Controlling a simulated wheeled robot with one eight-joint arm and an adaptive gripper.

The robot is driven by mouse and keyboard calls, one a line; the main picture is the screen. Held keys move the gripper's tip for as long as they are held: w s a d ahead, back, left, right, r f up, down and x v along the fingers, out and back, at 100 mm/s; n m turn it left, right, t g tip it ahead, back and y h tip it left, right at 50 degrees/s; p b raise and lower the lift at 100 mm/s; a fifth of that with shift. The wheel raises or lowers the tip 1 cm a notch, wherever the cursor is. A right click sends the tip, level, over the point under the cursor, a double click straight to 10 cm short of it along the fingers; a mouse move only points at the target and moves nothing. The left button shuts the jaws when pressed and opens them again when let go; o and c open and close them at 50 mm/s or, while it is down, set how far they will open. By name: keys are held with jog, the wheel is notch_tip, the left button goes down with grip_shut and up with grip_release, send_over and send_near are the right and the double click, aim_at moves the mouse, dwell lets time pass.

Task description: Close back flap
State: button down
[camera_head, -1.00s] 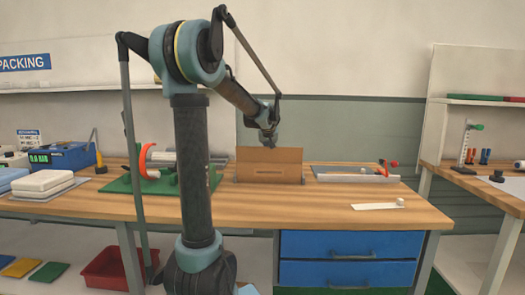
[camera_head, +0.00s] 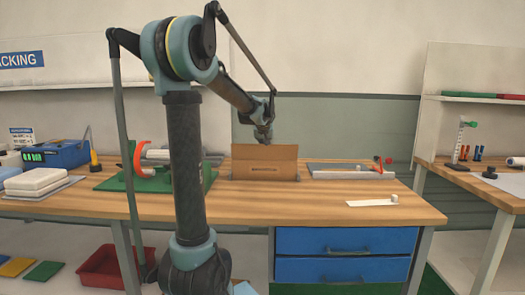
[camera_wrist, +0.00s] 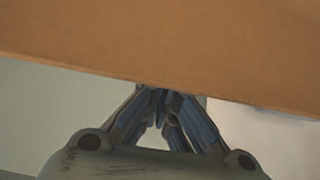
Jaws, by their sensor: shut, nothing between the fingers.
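A brown cardboard box (camera_head: 264,171) stands on the wooden workbench, with its front flap raised. My gripper (camera_head: 264,137) is above and at the back of the box, by the top edge of the raised cardboard. In the wrist view my gripper (camera_wrist: 168,97) is shut and empty, its fingertips at the lower edge of a large cardboard panel (camera_wrist: 160,45). I cannot tell for sure whether they touch it. The back flap cannot be told apart in the head view, as the raised front panel hides the area behind it.
A green fixture (camera_head: 145,181) with an orange part stands left of the box. A grey tray (camera_head: 350,172) lies to the right, with a white strip (camera_head: 372,203) in front. The workbench (camera_head: 300,205) is clear in front of the box. White packages (camera_head: 38,179) lie far left.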

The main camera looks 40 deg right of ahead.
jog(key=w+d+r+v, duration=0.1)
jog(key=w+r+v, duration=0.1)
jog(key=v, duration=1.1)
jog(key=x, duration=0.4)
jog(key=s+x, duration=0.1)
jog(key=x, duration=0.7)
jog(key=shift+s+d+f, duration=0.25)
jog(key=shift+d+f, duration=0.15)
jog(key=shift+f, duration=0.9)
